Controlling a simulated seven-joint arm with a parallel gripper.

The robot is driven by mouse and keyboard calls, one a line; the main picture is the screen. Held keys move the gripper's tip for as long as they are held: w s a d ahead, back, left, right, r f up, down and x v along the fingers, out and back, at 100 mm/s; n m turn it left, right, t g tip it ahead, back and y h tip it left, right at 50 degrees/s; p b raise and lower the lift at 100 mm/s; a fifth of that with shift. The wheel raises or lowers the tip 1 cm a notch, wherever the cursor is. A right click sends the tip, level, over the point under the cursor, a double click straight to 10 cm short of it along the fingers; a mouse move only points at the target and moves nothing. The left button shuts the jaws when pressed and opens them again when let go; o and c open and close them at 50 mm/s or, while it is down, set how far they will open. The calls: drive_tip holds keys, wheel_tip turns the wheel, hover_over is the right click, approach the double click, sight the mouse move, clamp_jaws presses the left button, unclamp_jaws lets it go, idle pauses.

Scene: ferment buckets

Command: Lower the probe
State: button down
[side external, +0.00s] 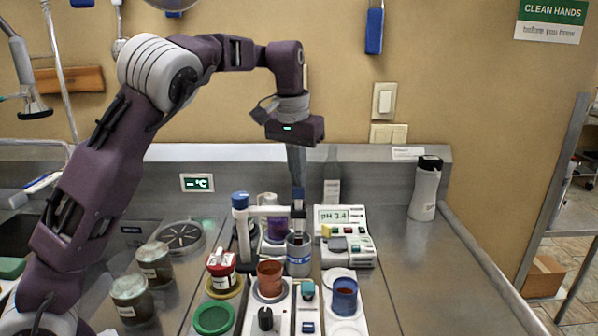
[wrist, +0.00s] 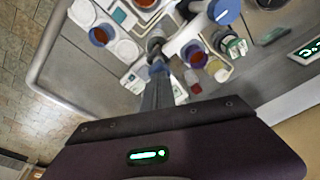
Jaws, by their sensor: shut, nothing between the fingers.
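The probe (side external: 298,208) has a blue top and a dark body and sits upright at the end of a white stand arm (side external: 269,211). The stand's post (side external: 241,222) has a blue cap. A grey cup with a blue label (side external: 299,262) is directly below the probe; whether the probe's tip is inside it I cannot tell. My gripper (side external: 297,184) points straight down, shut and empty, with its fingertips at or just above the probe's blue top. In the wrist view my gripper (wrist: 157,76) covers part of the probe; contact is unclear.
A pH meter (side external: 340,222) reading about 3.4 stands right of the probe. A red-brown cup (side external: 270,276), a blue cup (side external: 345,294), a red-lidded jar (side external: 221,268) and a green lid (side external: 214,318) crowd the front.

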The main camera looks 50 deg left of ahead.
drive_tip(key=shift+f, duration=1)
drive_tip(key=shift+r, duration=2.55)
